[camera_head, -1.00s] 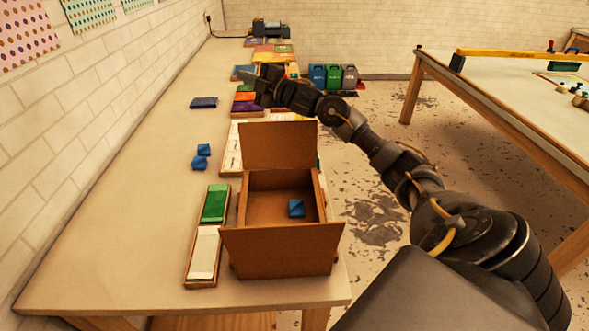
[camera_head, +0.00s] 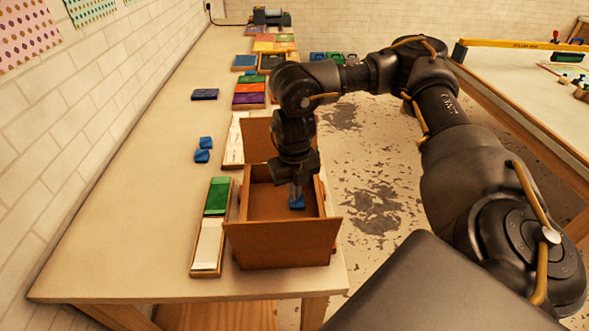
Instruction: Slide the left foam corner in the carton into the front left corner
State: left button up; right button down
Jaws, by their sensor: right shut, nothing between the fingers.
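The open cardboard carton (camera_head: 283,245) stands near the table's front end, its front and back flaps raised. One blue foam corner (camera_head: 298,203) lies inside on the carton floor, toward the right side, partly hidden by my gripper. My right gripper (camera_head: 297,192) points down into the carton, shut and empty, with its fingertips right at the foam corner; I cannot tell whether they touch it. My left gripper is not in view.
A narrow tray with green and white blocks (camera_head: 211,237) lies just left of the carton. Stacks of coloured boxes (camera_head: 249,95) stand farther back. A dark blue box (camera_head: 205,94) lies near the wall. The table's left part is clear.

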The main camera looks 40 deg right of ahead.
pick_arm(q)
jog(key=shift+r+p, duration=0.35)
pick_arm(e)
notch_tip(320, 180, down, 10)
jog(key=shift+f, duration=0.1)
